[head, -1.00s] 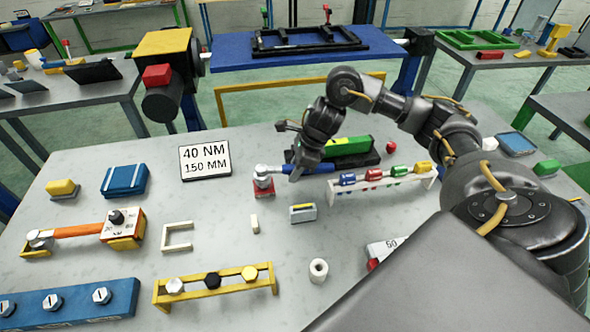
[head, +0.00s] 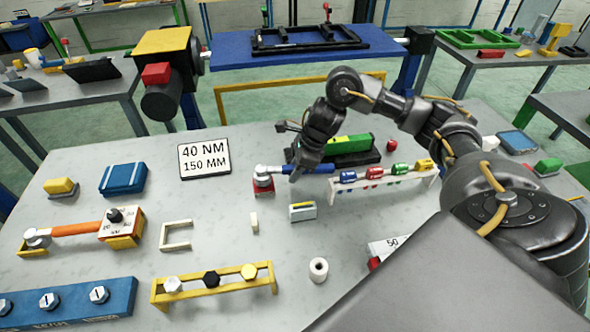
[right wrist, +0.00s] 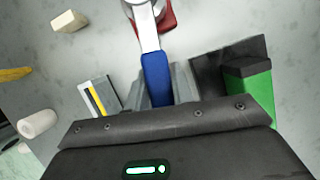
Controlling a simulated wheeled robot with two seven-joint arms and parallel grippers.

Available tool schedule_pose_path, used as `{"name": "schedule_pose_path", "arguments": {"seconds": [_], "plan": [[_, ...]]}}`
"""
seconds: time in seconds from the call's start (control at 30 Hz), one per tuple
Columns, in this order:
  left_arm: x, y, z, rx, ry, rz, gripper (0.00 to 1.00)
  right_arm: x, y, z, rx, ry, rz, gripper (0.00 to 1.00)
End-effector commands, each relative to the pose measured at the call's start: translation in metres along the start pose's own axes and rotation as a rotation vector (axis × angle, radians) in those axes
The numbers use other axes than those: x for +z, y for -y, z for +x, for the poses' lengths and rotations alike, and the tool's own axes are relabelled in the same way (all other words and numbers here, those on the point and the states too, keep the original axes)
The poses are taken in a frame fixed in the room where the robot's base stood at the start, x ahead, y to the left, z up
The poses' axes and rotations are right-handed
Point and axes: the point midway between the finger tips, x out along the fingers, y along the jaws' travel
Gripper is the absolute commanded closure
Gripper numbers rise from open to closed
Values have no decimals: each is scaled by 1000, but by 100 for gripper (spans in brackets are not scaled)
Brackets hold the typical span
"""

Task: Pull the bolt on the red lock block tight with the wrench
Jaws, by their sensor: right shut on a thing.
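The red lock block (head: 263,191) sits on the grey table, left of my right gripper. A wrench with a silver head and blue handle (head: 320,169) lies roughly level, its head over the top of the block. The bolt is hidden under the head. My right gripper (head: 298,171) is shut on the blue handle. In the right wrist view the handle (right wrist: 155,78) runs between the fingers, and part of the red block (right wrist: 168,20) shows beside the silver head. My left gripper is out of view.
A green block on a black base (head: 345,146) is just behind my gripper. A white rack of coloured pieces (head: 385,181) stands to the right. A small grey block with a yellow stripe (head: 302,212) is in front. A sign (head: 205,157) reads 40 NM, 150 MM.

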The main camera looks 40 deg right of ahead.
Motion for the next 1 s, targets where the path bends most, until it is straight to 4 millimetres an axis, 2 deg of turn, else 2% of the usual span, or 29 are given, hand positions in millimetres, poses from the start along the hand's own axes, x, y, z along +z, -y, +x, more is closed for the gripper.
{"name": "schedule_pose_path", "arguments": {"seconds": [0.8, 0.83, 1.0], "plan": [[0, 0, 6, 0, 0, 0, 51, -2, 0, 4, -1, 2, 0, 100], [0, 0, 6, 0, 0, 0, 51, -2, 0, 4, -1, 2, 0, 78], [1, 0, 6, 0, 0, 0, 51, -2, 0, 4, -1, 2, 0, 100]]}}
